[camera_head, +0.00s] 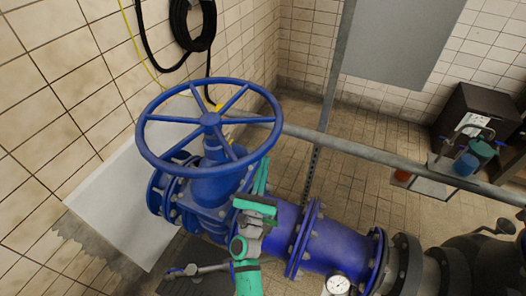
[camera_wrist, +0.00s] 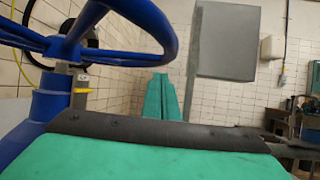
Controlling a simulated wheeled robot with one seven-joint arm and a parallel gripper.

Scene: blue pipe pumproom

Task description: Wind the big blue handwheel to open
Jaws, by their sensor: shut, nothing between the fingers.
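The big blue handwheel (camera_head: 210,120) lies roughly level on top of the blue valve body (camera_head: 212,185), its spokes meeting at a central hub. In the wrist view its rim and a spoke (camera_wrist: 148,18) fill the upper left, close to the camera. My green gripper (camera_head: 262,178) is shut and empty. It points upward beside the valve, by the wheel's lower right rim and seemingly below it.
A blue pipe (camera_head: 340,247) with flanges and a gauge (camera_head: 338,284) runs right from the valve. A grey rail (camera_head: 390,157) crosses behind. A tiled wall with a black hose (camera_head: 193,25) stands behind the wheel. Tools and a dark box (camera_head: 475,115) are at right.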

